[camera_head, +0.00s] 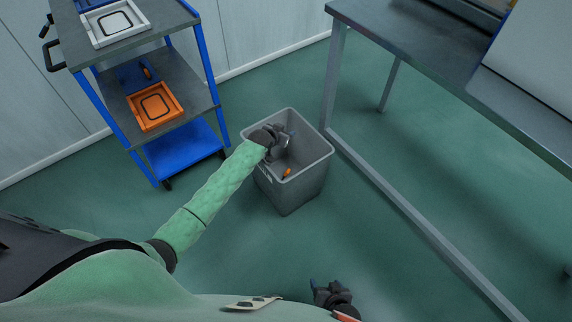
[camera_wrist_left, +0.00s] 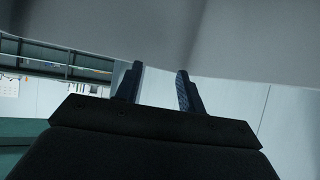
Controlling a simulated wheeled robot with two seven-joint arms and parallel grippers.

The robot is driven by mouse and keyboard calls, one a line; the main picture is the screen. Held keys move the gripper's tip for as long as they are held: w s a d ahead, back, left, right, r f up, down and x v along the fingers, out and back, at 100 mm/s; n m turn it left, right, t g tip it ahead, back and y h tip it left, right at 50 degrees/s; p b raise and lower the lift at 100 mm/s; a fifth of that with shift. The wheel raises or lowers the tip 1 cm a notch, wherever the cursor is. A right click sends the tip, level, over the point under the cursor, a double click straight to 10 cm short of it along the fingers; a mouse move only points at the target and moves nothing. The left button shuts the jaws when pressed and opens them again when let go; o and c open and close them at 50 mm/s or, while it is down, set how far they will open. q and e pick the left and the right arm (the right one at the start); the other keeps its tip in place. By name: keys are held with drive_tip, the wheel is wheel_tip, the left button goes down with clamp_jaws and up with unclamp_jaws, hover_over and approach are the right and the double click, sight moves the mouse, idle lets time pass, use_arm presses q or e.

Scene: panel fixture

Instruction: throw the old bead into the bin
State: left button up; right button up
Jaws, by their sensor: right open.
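The grey bin (camera_head: 302,180) stands on the floor, open at the top. My left gripper (camera_head: 287,141) is over the bin's mouth, at its far left part. In the left wrist view its two fingers (camera_wrist_left: 160,72) stand apart with nothing between them. A small orange piece (camera_head: 287,173) shows inside the bin, below the gripper; it may be the old bead, but it is too small to tell. My right gripper (camera_head: 326,290) is low at the bottom of the head view, away from the bin, open, with nothing visible in it.
A blue-framed trolley (camera_head: 205,60) at the left holds a white tray (camera_head: 116,24) on top and an orange tray (camera_head: 155,106) on its middle shelf, with a small orange object (camera_head: 147,72) behind. A metal table (camera_head: 425,50) stands at the right. The green floor in front is clear.

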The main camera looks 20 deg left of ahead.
use_arm(q)
drive_tip(key=p+v, duration=0.1)
drive_tip(key=v, duration=0.6)
drive_tip(key=shift+s+r, duration=0.2)
drive_tip(key=shift+s, duration=0.15)
